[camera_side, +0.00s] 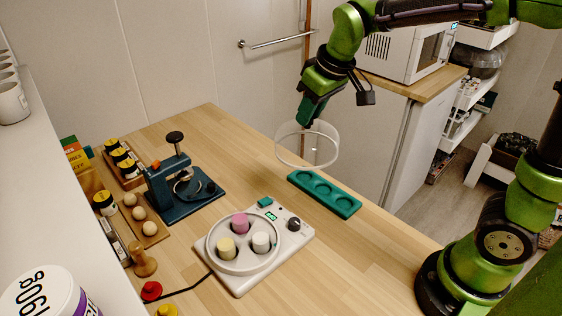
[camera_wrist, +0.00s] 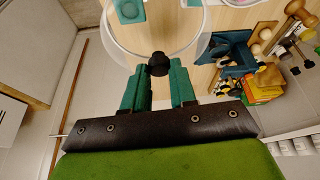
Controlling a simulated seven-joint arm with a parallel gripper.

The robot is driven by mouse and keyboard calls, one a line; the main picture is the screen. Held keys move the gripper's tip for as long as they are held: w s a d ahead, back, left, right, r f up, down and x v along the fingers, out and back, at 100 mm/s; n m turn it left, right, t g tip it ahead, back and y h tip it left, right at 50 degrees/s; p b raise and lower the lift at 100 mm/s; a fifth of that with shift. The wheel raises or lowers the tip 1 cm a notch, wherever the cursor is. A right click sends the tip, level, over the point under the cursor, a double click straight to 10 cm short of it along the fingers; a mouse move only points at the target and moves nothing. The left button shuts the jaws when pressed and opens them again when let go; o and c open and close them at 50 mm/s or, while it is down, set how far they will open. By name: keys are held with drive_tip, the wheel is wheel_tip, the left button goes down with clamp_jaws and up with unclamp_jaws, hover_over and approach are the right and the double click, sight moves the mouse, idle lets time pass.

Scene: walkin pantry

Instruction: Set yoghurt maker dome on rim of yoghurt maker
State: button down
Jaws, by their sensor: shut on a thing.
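The yoghurt maker dome (camera_side: 322,150) is a clear round cover with a pale rim. My gripper (camera_side: 310,121) is shut on it and holds it in the air above the back right of the counter. In the wrist view, a dark knob (camera_wrist: 158,64) on the near side of the dome (camera_wrist: 118,47) sits between the tips of my gripper (camera_wrist: 160,72). The yoghurt maker (camera_side: 292,248) is a white base on the counter, to the left of and nearer than the dome. Its round rim surrounds jars with pink, yellow and white tops.
A teal tray with round hollows (camera_side: 325,194) lies near the counter's right edge, below the dome. A dark blue press (camera_side: 178,186) stands behind the yoghurt maker. Eggs (camera_side: 138,213), spice jars (camera_side: 124,160) and a wooden stamper (camera_side: 144,262) line the left side.

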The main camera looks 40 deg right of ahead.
drive_tip(key=s+a+n+g+y, duration=0.1)
drive_tip(key=a+n+g+y, duration=0.15)
drive_tip(key=a+n, duration=1.25)
drive_tip(key=a+f+m+y, duration=0.1)
drive_tip(key=a+f+m, duration=0.3)
drive_tip(key=f, duration=0.7)
drive_tip(key=shift+s+a+f, duration=0.2)
drive_tip(key=shift+a, duration=0.05)
drive_tip(key=shift+f+t, duration=0.25)
drive_tip(key=shift+f, duration=0.25)
idle(1.3)
drive_tip(key=c, duration=0.8)
unclamp_jaws()
drive_tip(key=o, duration=0.4)
drive_tip(key=shift+o, duration=0.2)
